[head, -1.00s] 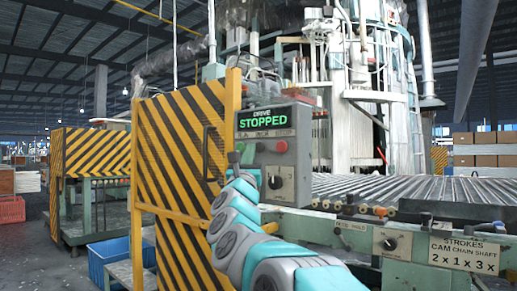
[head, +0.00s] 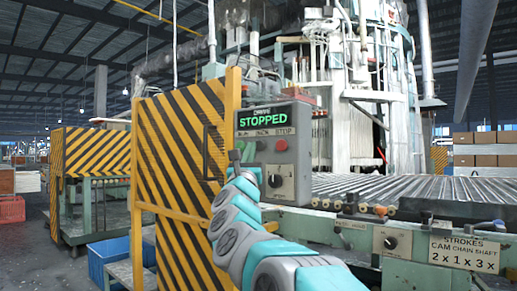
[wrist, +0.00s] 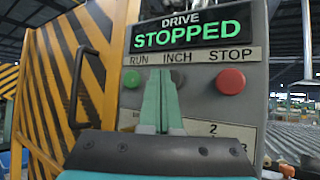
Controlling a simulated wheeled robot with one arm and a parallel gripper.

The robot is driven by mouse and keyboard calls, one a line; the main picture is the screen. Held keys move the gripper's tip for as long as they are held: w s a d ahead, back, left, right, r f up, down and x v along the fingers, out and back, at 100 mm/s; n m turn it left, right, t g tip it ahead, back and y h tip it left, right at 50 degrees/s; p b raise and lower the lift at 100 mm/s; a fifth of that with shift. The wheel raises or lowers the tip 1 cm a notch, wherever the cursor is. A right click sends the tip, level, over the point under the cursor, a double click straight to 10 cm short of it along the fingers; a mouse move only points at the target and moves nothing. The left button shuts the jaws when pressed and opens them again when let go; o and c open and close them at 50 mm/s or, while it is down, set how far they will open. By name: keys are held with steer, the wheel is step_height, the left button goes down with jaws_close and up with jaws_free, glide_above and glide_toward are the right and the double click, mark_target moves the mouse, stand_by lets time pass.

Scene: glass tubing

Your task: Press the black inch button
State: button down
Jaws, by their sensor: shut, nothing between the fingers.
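The grey control box (head: 300,112) carries a lit green STOPPED display and a RUN, INCH, STOP label strip. It fills the middle of the wrist view (wrist: 245,100). My gripper (wrist: 161,72) is shut and empty, with its green fingertips just below the INCH label. In the head view a small dark button (head: 261,145) shows just right of my gripper (head: 247,152). I cannot tell whether the fingertips touch it.
A green button (wrist: 132,79) sits left of the fingers and a red stop button (wrist: 231,81) sits right. A rotary knob (head: 276,181) is below. A yellow-black striped panel (head: 180,150) stands close on the left. A roller conveyor (head: 420,187) runs right.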

steer(key=shift+w+d+b, duration=0.2)
steer(key=shift+w+b, duration=0.05)
steer(key=shift+b, duration=0.15)
steer(key=shift+w+d+b, duration=0.3)
steer(key=shift+w+b, duration=0.1)
steer(key=shift+b, duration=0.05)
stand_by(0.8)
steer(key=shift+s+a, duration=0.1)
steer(key=shift+s+a+b, duration=0.4)
steer(key=shift+s+a, duration=0.05)
steer(key=shift+s, duration=0.15)
stand_by(0.3)
steer(key=s+a, duration=0.1)
steer(key=s, duration=0.1)
steer(key=s+a+b, duration=0.1)
steer(key=s+a, duration=0.1)
stand_by(0.5)
